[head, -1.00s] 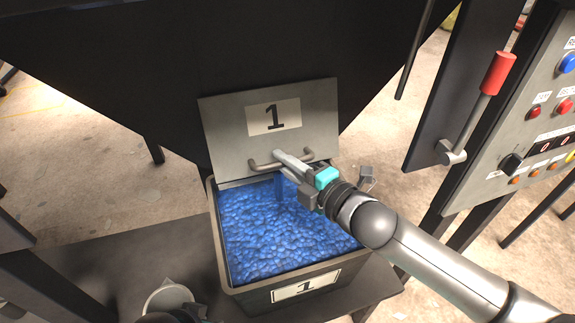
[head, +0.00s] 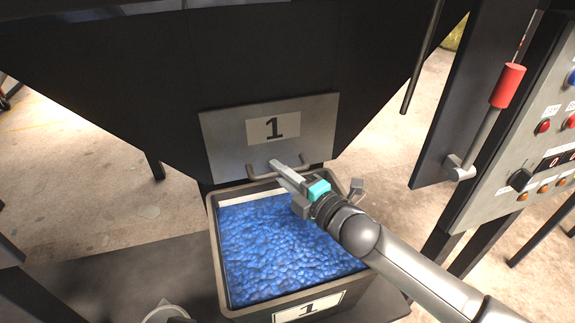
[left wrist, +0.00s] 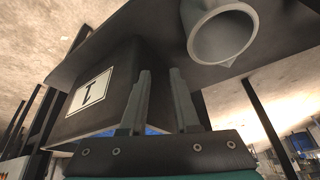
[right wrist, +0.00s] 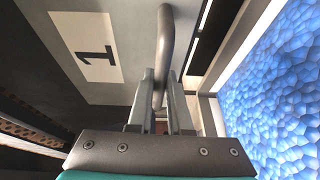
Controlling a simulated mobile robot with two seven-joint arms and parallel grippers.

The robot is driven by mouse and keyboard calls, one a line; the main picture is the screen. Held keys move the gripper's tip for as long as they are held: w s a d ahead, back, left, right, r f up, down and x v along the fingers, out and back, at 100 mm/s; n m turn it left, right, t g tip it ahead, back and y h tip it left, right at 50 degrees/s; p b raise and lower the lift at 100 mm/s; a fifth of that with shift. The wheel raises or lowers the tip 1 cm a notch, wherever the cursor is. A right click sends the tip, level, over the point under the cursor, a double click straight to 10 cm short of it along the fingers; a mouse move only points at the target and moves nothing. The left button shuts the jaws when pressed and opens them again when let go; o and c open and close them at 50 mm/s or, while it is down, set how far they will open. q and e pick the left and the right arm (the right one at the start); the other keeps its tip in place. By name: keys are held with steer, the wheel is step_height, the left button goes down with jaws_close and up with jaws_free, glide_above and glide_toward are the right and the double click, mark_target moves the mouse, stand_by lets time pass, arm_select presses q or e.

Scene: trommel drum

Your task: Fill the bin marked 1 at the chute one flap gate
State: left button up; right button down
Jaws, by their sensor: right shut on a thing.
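The flap gate (head: 225,137), a grey plate marked 1, hangs low over the back of the bin; no falling stream shows under it. My right gripper (head: 278,168) is shut on its bar handle (right wrist: 166,45). The black bin marked 1 (head: 252,310) stands upright under the chute. Blue pieces (head: 285,245) cover its whole inside to a little below the rim; they also show in the right wrist view (right wrist: 290,90). My left gripper (left wrist: 161,85) is open and empty, below the bin (left wrist: 120,75) in the left wrist picture.
The dark chute (head: 280,60) rises behind the flap. At right are a red-handled lever (head: 508,85) and a button panel (head: 545,150). The bin stands on a dark shelf (head: 130,265). A grey round-mouthed part (left wrist: 222,38) shows near the shelf.

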arm_select(q)
steer(key=shift+f, duration=0.15)
steer(key=shift+w, duration=0.1)
arm_select(e)
steer(key=c, duration=0.8)
jaws_free()
steer(key=shift+c, duration=0.2)
steer(key=shift+s+r, duration=0.1)
steer(key=shift+s, duration=0.1)
arm_select(q)
step_height(320, 180, down, 10)
steer(key=s+g+p, duration=0.1)
steer(key=s+p, duration=0.1)
steer(key=p, duration=0.3)
steer(key=shift+a+g, duration=0.15)
steer(key=shift+g, duration=0.15)
arm_select(e)
steer(key=v, duration=1.5)
